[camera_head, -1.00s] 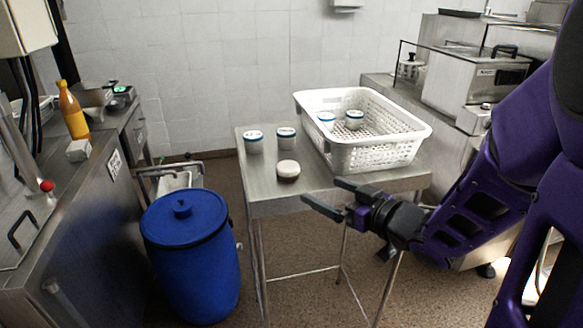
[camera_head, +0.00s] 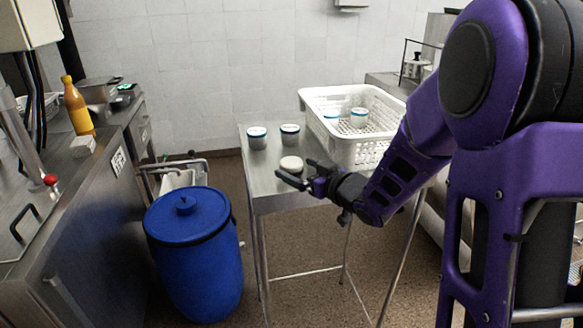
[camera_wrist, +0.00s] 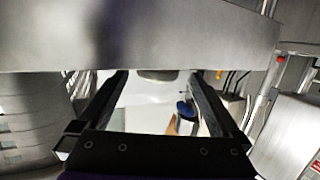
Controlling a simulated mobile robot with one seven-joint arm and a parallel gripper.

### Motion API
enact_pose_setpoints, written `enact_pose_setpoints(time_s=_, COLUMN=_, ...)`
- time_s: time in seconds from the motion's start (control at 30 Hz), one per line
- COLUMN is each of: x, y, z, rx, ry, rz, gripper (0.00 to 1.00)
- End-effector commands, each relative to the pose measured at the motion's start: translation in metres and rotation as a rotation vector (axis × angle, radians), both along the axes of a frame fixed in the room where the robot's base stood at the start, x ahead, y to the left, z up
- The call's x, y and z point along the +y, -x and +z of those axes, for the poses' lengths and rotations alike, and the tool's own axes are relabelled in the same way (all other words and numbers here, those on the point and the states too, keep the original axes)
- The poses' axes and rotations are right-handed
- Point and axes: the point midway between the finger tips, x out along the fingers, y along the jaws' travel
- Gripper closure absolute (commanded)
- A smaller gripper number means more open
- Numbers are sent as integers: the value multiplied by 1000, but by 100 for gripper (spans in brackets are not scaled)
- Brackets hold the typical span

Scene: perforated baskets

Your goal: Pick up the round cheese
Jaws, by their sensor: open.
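The round cheese (camera_head: 291,164) is a small off-white disc lying on the metal table (camera_head: 262,186), near its front edge. My gripper (camera_head: 296,172) is open and empty, its two fingers pointing at the cheese from the front right. In the head view the fingers overlap the cheese's near side, so I cannot tell the exact gap.
A white perforated basket (camera_head: 355,150) with similar tubs sits to the right, partly hidden by my arm. A blue barrel (camera_head: 195,255) stands on the floor to the left.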

Motion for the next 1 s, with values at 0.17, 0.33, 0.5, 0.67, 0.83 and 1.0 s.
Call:
enact_pose_setpoints(time_s=0.17, x=15, y=-23, z=-7, rx=0, ry=0, rz=2, gripper=0)
enact_pose_setpoints(time_s=0.33, x=21, y=-31, z=-9, rx=0, ry=1, rz=0, gripper=0)
enact_pose_setpoints(time_s=0.5, x=21, y=-31, z=-9, rx=0, ry=1, rz=0, gripper=0)
enact_pose_setpoints(time_s=0.67, x=21, y=-31, z=-9, rx=0, ry=1, rz=0, gripper=25)
enact_pose_setpoints(time_s=0.83, x=21, y=-31, z=-9, rx=1, ry=1, rz=0, gripper=56)
enact_pose_setpoints(time_s=1.0, x=21, y=-31, z=-8, rx=-1, ry=1, rz=0, gripper=85)
